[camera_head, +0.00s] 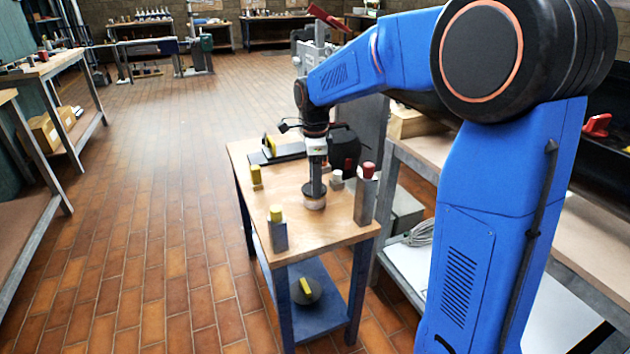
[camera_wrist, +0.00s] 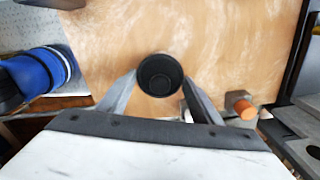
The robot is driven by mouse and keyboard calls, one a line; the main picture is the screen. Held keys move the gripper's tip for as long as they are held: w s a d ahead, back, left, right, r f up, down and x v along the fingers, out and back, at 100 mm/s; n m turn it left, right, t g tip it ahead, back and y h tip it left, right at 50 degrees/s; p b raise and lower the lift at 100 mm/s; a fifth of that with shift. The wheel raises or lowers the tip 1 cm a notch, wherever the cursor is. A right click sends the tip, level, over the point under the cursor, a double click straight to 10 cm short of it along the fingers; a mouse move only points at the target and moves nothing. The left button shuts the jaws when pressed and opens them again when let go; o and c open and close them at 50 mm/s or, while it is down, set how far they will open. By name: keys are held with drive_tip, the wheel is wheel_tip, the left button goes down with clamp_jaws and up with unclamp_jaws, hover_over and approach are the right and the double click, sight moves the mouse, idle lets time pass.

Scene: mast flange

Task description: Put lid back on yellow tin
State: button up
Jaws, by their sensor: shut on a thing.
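My gripper (camera_head: 315,152) is over the wooden top of the small blue-legged table. Its fingers are shut on a dark round piece (camera_head: 315,178), upright and hollow at its top. In the wrist view the piece (camera_wrist: 160,73) sits between the fingertips of my gripper (camera_wrist: 160,88). A pale, tan round base (camera_head: 314,202) shows directly below it; I cannot tell whether it is part of the piece. A grey block with a yellow top (camera_head: 276,214) stands at the front left, and a smaller yellow-topped one (camera_head: 255,174) behind it. I cannot tell which is the yellow tin, or identify a lid.
A tall grey post with a red top (camera_head: 369,169) stands at the table's right edge. A small whitish piece (camera_head: 336,180) is right of my gripper. A black item (camera_head: 290,152) lies at the back. A dark round thing with a yellow bar (camera_head: 305,291) is on the lower shelf.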

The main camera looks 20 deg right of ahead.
drive_tip(key=o, duration=1.6)
drive_tip(key=shift+c, duration=0.2)
drive_tip(key=shift+r, duration=3.5)
clamp_jaws()
drive_tip(key=shift+f, duration=2.1)
